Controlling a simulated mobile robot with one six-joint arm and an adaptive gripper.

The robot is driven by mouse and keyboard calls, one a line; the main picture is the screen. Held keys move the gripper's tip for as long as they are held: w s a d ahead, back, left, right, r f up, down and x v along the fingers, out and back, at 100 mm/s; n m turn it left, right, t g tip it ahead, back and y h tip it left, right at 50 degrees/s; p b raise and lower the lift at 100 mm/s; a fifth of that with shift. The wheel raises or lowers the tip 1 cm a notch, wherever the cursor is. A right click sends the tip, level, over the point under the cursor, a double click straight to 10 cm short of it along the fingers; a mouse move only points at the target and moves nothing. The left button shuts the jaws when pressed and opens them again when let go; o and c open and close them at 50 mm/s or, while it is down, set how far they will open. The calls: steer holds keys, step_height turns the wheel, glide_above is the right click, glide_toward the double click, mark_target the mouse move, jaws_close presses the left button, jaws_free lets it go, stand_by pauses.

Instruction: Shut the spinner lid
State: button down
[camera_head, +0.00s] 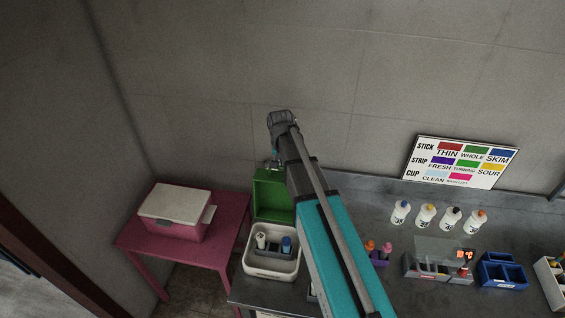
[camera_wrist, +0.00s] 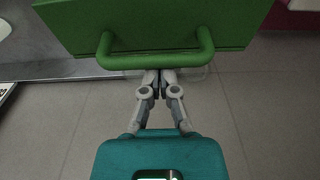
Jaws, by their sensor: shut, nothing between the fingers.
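The green spinner lid (camera_head: 272,195) stands open and upright at the back of the white spinner box (camera_head: 271,274). In the wrist view the green lid (camera_wrist: 160,22) fills the top, with a green bar handle (camera_wrist: 155,60) along its near edge. My gripper (camera_head: 273,164) is at the lid's top edge, with the arm reaching over from the right. In the wrist view my gripper (camera_wrist: 160,74) has its fingers together and empty, tips right by the middle of the handle. Whether they touch it I cannot tell. The box holds a white-topped vial and a blue-topped vial.
A pink table (camera_head: 190,229) with a white-lidded pink box (camera_head: 175,211) stands left of the grey counter (camera_head: 350,211). Several bottles (camera_head: 426,214), a blue tray (camera_head: 502,272) and a colour-chart sign (camera_head: 461,162) are at the right. A wall is close behind the lid.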

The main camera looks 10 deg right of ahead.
steer(key=shift+s+a, duration=0.1)
steer(key=shift+s, duration=0.2)
